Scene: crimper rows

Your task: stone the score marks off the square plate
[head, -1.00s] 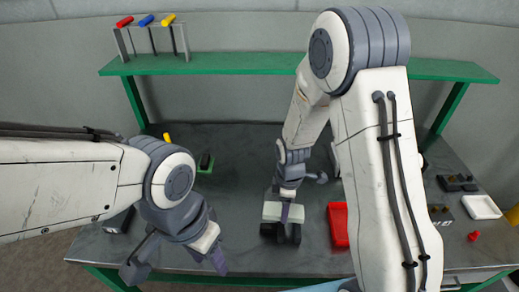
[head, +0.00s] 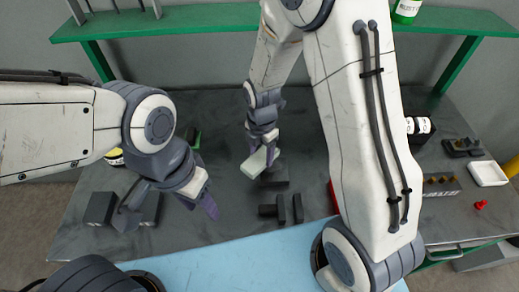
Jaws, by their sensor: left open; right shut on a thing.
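My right gripper (head: 262,146) is shut on a pale grey-green block (head: 255,163), likely the stone, held tilted over the middle of the dark bench. A low dark block (head: 275,181) lies just below and right of it; I cannot tell whether they touch. A dark vise-like fixture (head: 282,210) stands nearer the front edge. I cannot make out the square plate or any score marks for certain. My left gripper (head: 170,211) is open and empty, left of the fixture and above the bench's front left.
Black blocks (head: 100,208) stand at the bench's left front. A red tray (head: 333,197) is mostly hidden by my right arm. A white dish (head: 488,173), dark holders (head: 462,147) and a red piece (head: 481,205) lie at right. A green shelf (head: 200,20) spans the back.

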